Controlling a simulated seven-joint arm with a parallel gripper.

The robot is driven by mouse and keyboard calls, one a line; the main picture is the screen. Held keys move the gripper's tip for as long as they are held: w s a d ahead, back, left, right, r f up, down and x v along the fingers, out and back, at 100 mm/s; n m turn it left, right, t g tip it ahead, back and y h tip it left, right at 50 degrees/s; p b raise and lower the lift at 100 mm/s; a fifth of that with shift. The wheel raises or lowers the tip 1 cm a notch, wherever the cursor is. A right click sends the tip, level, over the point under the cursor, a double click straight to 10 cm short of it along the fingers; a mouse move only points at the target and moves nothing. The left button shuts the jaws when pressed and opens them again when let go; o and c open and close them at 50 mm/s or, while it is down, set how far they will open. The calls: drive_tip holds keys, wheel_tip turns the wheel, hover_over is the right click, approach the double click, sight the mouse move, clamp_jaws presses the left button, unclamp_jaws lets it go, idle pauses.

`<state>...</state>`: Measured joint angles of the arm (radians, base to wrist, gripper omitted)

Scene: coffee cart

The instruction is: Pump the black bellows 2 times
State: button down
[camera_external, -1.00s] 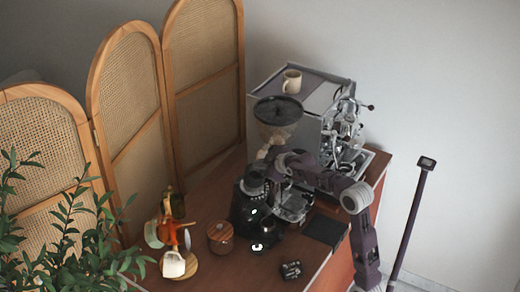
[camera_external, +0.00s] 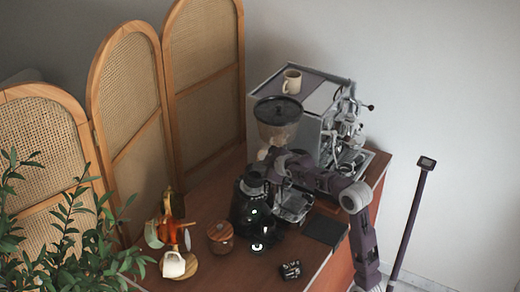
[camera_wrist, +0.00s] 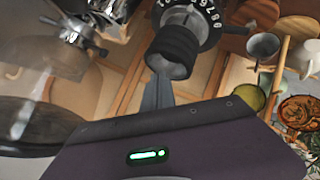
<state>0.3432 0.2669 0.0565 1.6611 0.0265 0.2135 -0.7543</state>
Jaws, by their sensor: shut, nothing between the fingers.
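The black bellows (camera_wrist: 175,51) is a ribbed, cup-like piece on top of the black grinder (camera_external: 254,220), above its numbered dial (camera_wrist: 205,17). In the external view the bellows (camera_external: 253,179) stands upright. My gripper (camera_wrist: 159,80) is shut and empty, its fingers close to the free end of the bellows. The wrist view does not settle whether they touch. In the external view my wrist hangs just right of and above the bellows, and the fingertips are hard to make out.
A larger grinder with a clear hopper (camera_external: 278,133) and an espresso machine (camera_external: 318,95) stand behind my arm. A wooden-lidded jar (camera_external: 220,236), a white cup (camera_external: 173,265) and a wooden stand lie left. A small dark item (camera_external: 291,269) sits near the front edge.

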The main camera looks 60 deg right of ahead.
sight(262, 175)
drive_tip(key=shift+w+f, duration=0.2)
drive_tip(key=shift+f, duration=0.75)
idle(0.8)
drive_tip(key=shift+s+r, duration=0.15)
drive_tip(key=shift+r, duration=0.55)
drive_tip(key=shift+s+r, duration=0.15)
drive_tip(key=shift+r, duration=0.5)
drive_tip(key=r, duration=0.4)
drive_tip(key=shift+s, duration=0.4)
drive_tip(key=shift+s+r, duration=0.1)
drive_tip(key=shift+r, duration=0.4)
